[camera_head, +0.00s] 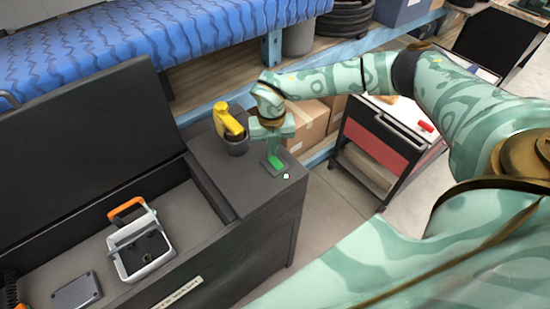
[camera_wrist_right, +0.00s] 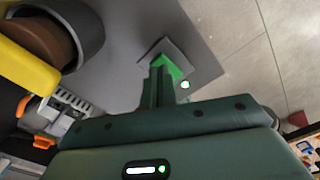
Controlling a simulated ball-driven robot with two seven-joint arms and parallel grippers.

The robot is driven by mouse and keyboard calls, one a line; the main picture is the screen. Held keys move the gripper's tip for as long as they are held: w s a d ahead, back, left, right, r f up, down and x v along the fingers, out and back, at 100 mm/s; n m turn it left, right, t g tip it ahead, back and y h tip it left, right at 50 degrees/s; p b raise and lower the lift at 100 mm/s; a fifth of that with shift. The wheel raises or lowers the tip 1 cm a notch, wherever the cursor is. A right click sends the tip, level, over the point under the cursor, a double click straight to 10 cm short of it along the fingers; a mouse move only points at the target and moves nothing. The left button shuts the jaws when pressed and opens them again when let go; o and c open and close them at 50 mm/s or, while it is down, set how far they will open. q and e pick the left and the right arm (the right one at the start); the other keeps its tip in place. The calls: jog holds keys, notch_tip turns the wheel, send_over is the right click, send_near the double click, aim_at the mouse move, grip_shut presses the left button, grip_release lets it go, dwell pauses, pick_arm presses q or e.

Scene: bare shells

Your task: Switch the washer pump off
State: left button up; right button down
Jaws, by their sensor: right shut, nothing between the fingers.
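The parts washer (camera_head: 297,195) is a dark grey cabinet with its lid (camera_head: 85,130) raised. On the right end of its top is a green switch (camera_head: 274,163) on a small grey plate. It also shows in the wrist view (camera_wrist_right: 170,65), partly hidden by my fingers. A small pale green-white lamp (camera_head: 286,176) glows beside the switch, also in the wrist view (camera_wrist_right: 185,85). My right gripper (camera_head: 272,153) is shut and empty, pointing down at the switch. Its fingertips (camera_wrist_right: 159,70) overlap the plate's edge; I cannot tell whether they touch. My left gripper is out of view.
A yellow-handled item stands in a dark cup (camera_head: 236,144) left of my gripper. A grey-white container with an orange handle (camera_head: 140,247) and a flat grey box (camera_head: 77,291) lie in the basin. Cardboard boxes (camera_head: 308,122) and a red cart (camera_head: 376,143) stand behind.

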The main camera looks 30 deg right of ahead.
jog(key=shift+f+b, duration=0.5)
jog(key=shift+f, duration=0.5)
dwell(0.5)
jog(key=shift+r, duration=0.1)
notch_tip(320, 180, up, 7)
jog(key=p, duration=0.6)
jog(key=shift+p, duration=0.4)
